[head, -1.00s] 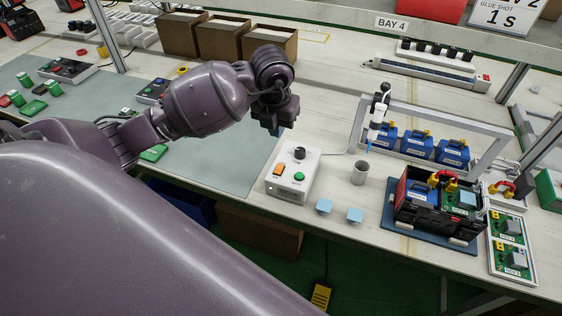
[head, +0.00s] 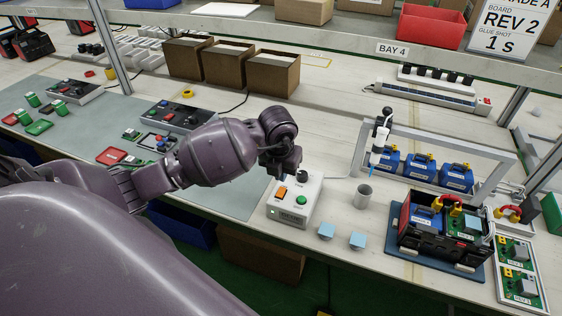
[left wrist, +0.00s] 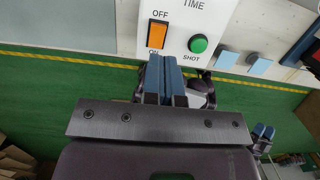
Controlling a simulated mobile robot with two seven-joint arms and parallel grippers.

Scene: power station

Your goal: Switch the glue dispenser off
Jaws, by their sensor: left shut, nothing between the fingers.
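The glue dispenser (head: 293,213) is a white box with a black knob (head: 303,176), an orange rocker switch (head: 282,192) and a green button (head: 301,200). In the left wrist view the orange switch (left wrist: 157,35) has OFF printed above and ON below, with the green shot button (left wrist: 198,44) to its right. My left gripper (left wrist: 165,62) is shut and empty, its blue-grey fingertips just below the switch in that view. Contact cannot be told. In the head view its fingertips are hidden near the box. My right gripper (left wrist: 264,131) seems to show small at the wrist view's right edge; its jaws are unclear.
A syringe (head: 380,135) hangs by a grey frame with several blue units. A black case (head: 440,232) sits further right. Cardboard bins (head: 272,74) stand behind.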

